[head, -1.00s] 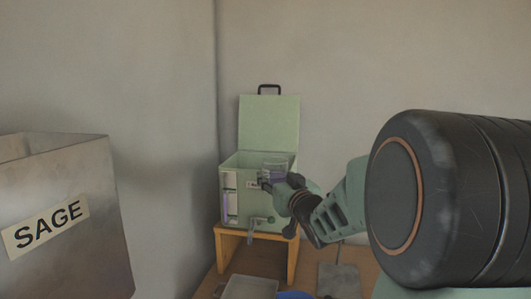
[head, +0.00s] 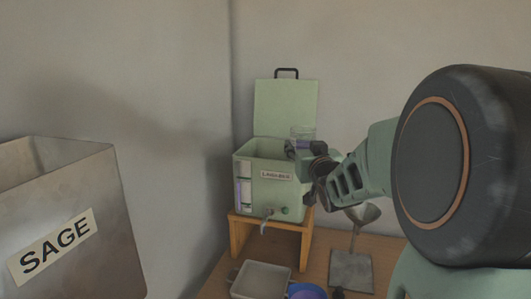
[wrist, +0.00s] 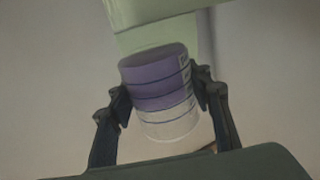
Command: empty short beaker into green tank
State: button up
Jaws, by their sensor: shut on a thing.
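The green tank (head: 273,195) stands on a small wooden stand with its lid (head: 286,108) raised at the back. A gauge strip with purple in it shows on its front left. My gripper (head: 297,148) is shut on the short beaker (head: 303,133), which is clear glass, at the tank's upper right, around rim height. In the wrist view, the beaker (wrist: 160,92) sits between both fingers with purple liquid in it. The tank's green surface (wrist: 155,30) shows behind it. Whether the beaker is over the opening I cannot tell.
The wooden stand (head: 238,235) rests on a table. A metal funnel on a stand (head: 351,270) is at right. A large metal bin labelled SAGE (head: 70,220) is at left.

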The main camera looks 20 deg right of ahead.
aim_at(297, 140)
jog(key=shift+w+r+p, duration=0.1)
jog(key=shift+r+p, duration=0.1)
jog(key=shift+p, duration=0.1)
jog(key=shift+g+p, duration=0.3)
jog(key=shift+p, duration=0.15)
jog(key=shift+w+f+n+g+p, duration=0.2)
jog(key=shift+w+n+g+p, duration=0.1)
jog(key=shift+g+p, duration=0.25)
jog(key=shift+w+a+r+g+p, duration=0.15)
jog(key=shift+w+r+g+p, duration=0.2)
jog(key=shift+p, duration=0.3)
jog(key=shift+w+a+r+n+g, duration=0.1)
jog(key=shift+w+n+g, duration=0.2)
jog(key=shift+g, duration=0.25)
jog(key=shift+w+a+r+n+g, duration=0.1)
jog(key=shift+w+n+g, duration=0.1)
jog(key=shift+w+g, duration=0.25)
jog(key=g+p, duration=0.1)
jog(key=w+n+g+p, duration=0.1)
jog(key=g+p, duration=0.1)
jog(key=shift+w+a+r+g+p, duration=0.1)
jog(key=shift+w+r+g+p, duration=0.05)
jog(key=shift+r+g+p, duration=0.2)
jog(key=shift+r, duration=0.15)
